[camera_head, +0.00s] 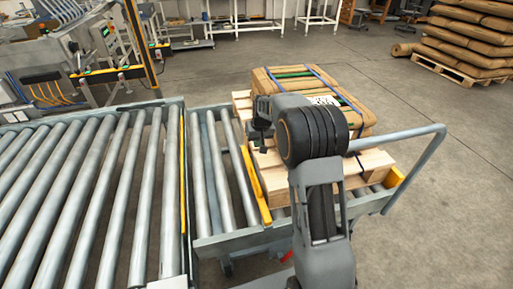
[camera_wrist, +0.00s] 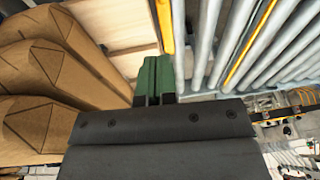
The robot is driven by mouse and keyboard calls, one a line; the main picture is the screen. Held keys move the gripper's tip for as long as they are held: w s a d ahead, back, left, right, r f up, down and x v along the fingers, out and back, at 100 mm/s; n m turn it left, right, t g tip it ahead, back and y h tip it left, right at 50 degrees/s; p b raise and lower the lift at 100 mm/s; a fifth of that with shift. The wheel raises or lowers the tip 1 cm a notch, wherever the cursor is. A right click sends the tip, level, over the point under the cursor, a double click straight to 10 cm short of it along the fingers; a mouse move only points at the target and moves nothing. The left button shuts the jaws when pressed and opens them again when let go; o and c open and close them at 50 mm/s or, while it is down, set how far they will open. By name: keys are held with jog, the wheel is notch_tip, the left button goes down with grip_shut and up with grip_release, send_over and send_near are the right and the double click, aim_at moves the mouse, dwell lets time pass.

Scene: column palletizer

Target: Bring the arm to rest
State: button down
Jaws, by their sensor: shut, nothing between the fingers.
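My arm is folded in front of the roller cart in the head view. My gripper (camera_head: 259,136) is small and partly hidden there, at the left side of the arm near the pallet's edge. In the wrist view my gripper (camera_wrist: 154,88) shows two green-tipped fingers close together, shut and empty. Behind the fingers the wrist view shows the wooden pallet (camera_wrist: 112,20) and several brown paper sacks (camera_wrist: 38,85) at the left. In the head view the strapped sacks (camera_head: 340,87) lie on the pallet (camera_head: 370,165), partly hidden by my arm.
The pallet stands on a roller cart (camera_head: 419,158) with a bent handle and yellow stops. A roller conveyor (camera_head: 90,190) fills the left. A taller sack stack (camera_head: 475,35) stands at the back right. The floor between is clear.

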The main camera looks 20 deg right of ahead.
jog(key=s+a+r+p, duration=0.1)
jog(key=s+r+p, duration=0.2)
jog(key=s, duration=0.6)
jog(key=s+a+r+t+p, duration=0.1)
jog(key=s+a+r+p, duration=0.1)
jog(key=s+r, duration=0.6)
jog(key=s+a+r+p, duration=0.1)
jog(key=s+r+p, duration=0.3)
jog(key=s, duration=0.8)
jog(key=shift+a+r+n+h, duration=0.15)
jog(key=shift+r+n+h, duration=0.2)
jog(key=shift+r, duration=0.9)
